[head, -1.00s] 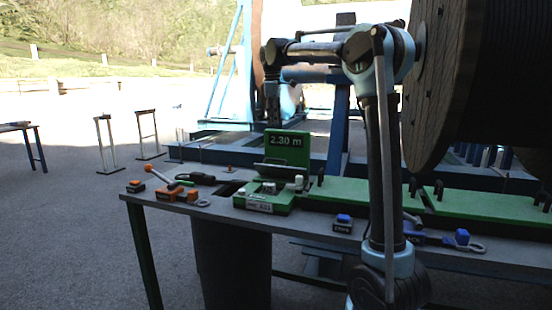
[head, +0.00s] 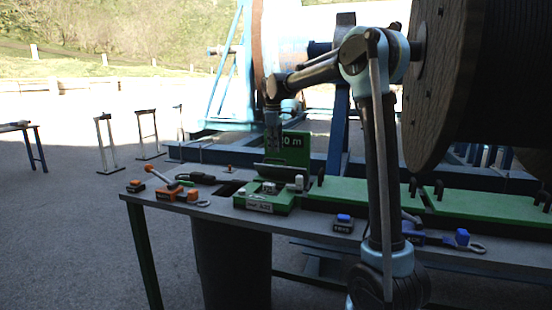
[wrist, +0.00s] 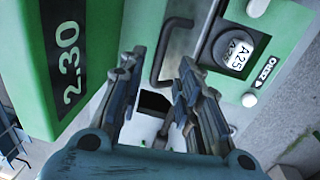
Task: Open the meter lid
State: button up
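The green meter (head: 264,203) stands on the bench, its upright display panel (head: 297,142) partly covered by my gripper. A dark handle bar (head: 273,169) runs across its front below the display. In the wrist view, the display panel (wrist: 68,60) reads 2.30 at the left. The dark handle (wrist: 165,50) shows between my finger lines, beside a round window with A25 labels (wrist: 235,50). My gripper (head: 273,152) points down above the handle. In the wrist view my gripper (wrist: 160,62) is open, its fingers apart with nothing gripped. Contact with the handle cannot be told.
An orange tool (head: 172,194) and other small tools lie on the bench left of the meter. Green plates (head: 360,195) and blue tools (head: 455,239) lie to its right. A large cable reel (head: 470,90) overhangs at right. The bench (head: 225,212) has an opening near the meter.

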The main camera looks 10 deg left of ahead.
aim_at(283, 167)
jog(key=shift+w+d+f, duration=0.1)
jog(key=shift+w+f, duration=0.05)
jog(key=shift+f, duration=1.2)
jog(key=shift+w+f, duration=0.15)
jog(key=shift+f, duration=1.15)
grip_shut()
